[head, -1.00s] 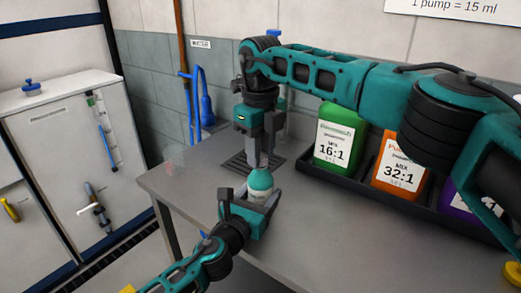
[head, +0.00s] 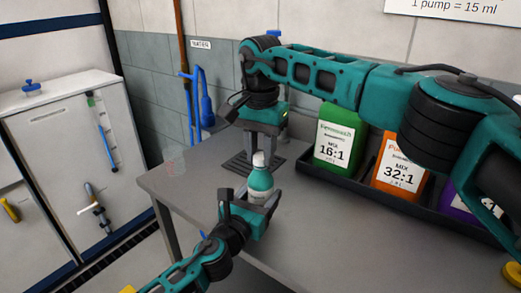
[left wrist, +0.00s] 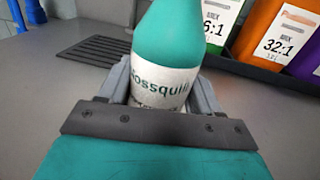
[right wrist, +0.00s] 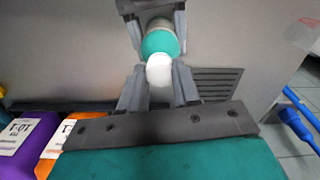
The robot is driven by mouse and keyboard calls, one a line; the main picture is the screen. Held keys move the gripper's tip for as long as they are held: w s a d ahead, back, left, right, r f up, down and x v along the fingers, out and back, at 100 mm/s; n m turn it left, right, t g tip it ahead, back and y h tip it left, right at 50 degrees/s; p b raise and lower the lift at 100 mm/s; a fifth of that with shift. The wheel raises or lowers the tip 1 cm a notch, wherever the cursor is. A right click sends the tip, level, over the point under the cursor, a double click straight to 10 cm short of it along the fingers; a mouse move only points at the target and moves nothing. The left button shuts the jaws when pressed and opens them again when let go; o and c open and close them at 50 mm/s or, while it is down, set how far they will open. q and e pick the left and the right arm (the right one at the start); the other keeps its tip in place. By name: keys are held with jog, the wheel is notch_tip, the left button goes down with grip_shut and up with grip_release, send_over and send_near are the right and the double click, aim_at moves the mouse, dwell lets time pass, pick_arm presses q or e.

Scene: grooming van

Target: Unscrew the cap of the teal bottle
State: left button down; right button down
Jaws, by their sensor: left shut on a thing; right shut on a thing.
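My right gripper (head: 262,150) comes down from above and is shut on the cap, with a finger on each side. In the left wrist view the cap is out of frame.
A dark tray (head: 345,185) on the right holds a green jug (head: 338,140), an orange jug (head: 397,165) and a purple jug (head: 462,205). A dark drain grate (head: 236,163) lies behind the bottle.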

aim_at(261, 156)
jog(key=n, duration=0.2)
jog(key=shift+n, duration=0.3)
jog(key=shift+r, duration=0.1)
dwell(0.3)
jog(key=shift+r, duration=1.05)
jog(key=shift+r, duration=2)
pick_arm(q)
jog(key=shift+c, duration=0.7)
grip_release()
